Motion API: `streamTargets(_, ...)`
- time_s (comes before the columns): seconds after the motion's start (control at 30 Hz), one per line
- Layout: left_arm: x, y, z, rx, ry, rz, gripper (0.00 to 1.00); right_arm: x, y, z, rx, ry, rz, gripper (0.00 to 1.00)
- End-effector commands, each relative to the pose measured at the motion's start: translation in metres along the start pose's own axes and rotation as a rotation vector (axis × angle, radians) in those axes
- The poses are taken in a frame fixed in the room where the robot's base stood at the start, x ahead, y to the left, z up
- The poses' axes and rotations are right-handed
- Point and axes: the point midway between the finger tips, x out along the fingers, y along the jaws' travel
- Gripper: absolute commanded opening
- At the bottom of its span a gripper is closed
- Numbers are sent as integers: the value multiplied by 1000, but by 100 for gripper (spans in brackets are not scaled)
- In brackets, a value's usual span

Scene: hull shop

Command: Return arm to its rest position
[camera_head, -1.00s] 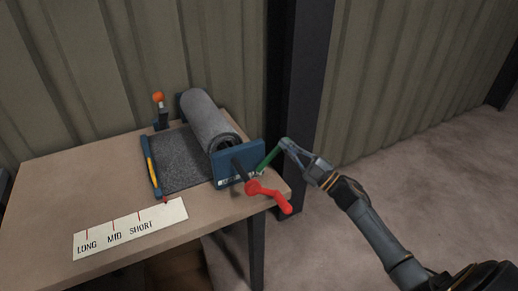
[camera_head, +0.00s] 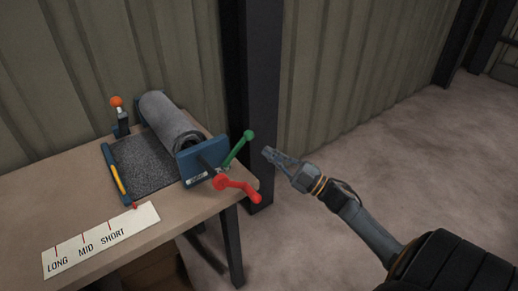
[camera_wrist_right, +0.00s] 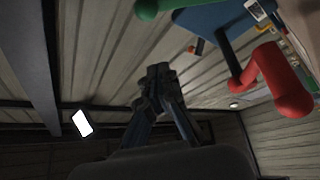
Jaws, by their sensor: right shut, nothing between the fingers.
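My right gripper (camera_head: 268,153) is shut and empty in the head view. It is in the air to the right of the green lever (camera_head: 238,149), with a gap between them. In the right wrist view its shut fingers (camera_wrist_right: 159,75) point up the picture; part of the green lever (camera_wrist_right: 165,6) and the red crank (camera_wrist_right: 275,82) show beyond them. My right arm comes in from the lower right of the head view. My left gripper is not in view.
A blue machine (camera_head: 200,162) with a grey roll (camera_head: 168,118) stands on the table (camera_head: 50,205). A label strip (camera_head: 100,240) reads LONG, MID, SHORT. A dark post (camera_head: 250,90) stands behind the table. Open floor (camera_head: 400,150) lies to the right.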

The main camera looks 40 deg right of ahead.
Motion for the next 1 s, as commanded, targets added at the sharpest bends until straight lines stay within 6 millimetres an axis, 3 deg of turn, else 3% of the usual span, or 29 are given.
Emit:
streamTargets(0.1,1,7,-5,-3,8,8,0,-6,1,0,-1,0,0,0)
streamTargets(0.73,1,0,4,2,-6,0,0,-8,-1,2,5,-9,1,0)
streamTargets(0.87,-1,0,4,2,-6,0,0,-21,-23,30,61,-107,6,0)
streamTargets(1.0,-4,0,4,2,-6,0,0,-60,-82,88,186,-339,2,0)
